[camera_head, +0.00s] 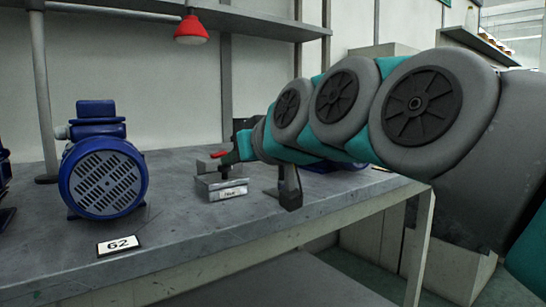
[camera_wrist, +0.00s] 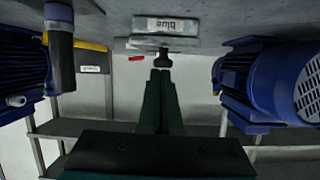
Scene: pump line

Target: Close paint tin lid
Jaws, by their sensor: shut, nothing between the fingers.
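The paint tin (camera_head: 232,192) is a grey metal, box-shaped tin with a white label, on the workbench in the middle of the head view. It shows upside down at the top of the wrist view, its label (camera_wrist: 168,24) reading "blue". A flat grey plate, perhaps the lid, shows along the tin's upper side; I cannot tell how far open it is. My gripper (camera_head: 226,160) is just above the tin, partly hidden by the arm. In the wrist view my gripper (camera_wrist: 162,62) is shut and empty, its tips close to the tin's upper edge; contact is unclear.
A blue motor (camera_head: 104,178) stands left on the workbench (camera_head: 185,230), behind a "62" card (camera_head: 118,244). In the wrist view, blue motors flank the tin, one at right (camera_wrist: 275,82) and one at left (camera_wrist: 22,65). A red lamp (camera_head: 191,30) hangs above.

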